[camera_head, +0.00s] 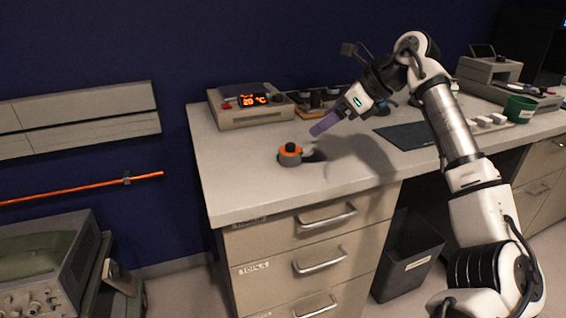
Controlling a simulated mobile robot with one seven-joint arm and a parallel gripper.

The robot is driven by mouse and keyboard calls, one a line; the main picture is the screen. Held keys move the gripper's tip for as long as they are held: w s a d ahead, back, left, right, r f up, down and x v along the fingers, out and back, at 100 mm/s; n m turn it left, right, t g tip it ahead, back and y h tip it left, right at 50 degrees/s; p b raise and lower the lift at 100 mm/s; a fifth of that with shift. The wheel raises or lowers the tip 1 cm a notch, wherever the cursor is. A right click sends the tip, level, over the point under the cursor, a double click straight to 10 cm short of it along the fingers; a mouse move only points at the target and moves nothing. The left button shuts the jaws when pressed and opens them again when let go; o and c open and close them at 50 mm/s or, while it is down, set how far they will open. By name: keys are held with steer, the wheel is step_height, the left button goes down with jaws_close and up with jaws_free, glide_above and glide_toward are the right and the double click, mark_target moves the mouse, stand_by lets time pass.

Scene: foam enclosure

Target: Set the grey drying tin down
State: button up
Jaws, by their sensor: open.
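The grey drying tin appears to be the small round grey piece (290,157) with an orange ring and a black knob on top. It stands upright on the pale bench top (240,180), near the front left part. My gripper (318,129) reaches in from the upper right, with its purple fingers pointing down and left towards the tin. The gripper is open and looks apart from the tin, a little above and to the right of it. The gap between the fingers is too small to make out.
A dark mat (408,135) lies to the right, with a green pot (520,108) farther right. Bare bench surrounds the tin at the left and front.

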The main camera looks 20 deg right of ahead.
mark_target(291, 144)
steer(key=x, duration=0.8)
steer(key=shift+w+f, duration=0.1)
steer(key=shift+f, duration=0.15)
steer(key=shift+a+p+x, duration=0.2)
steer(key=shift+p+x, duration=0.2)
steer(key=shift+x, duration=2.3)
steer(key=shift+r, duration=0.1)
steer(key=shift+c, duration=0.4)
steer(key=c, duration=1.1)
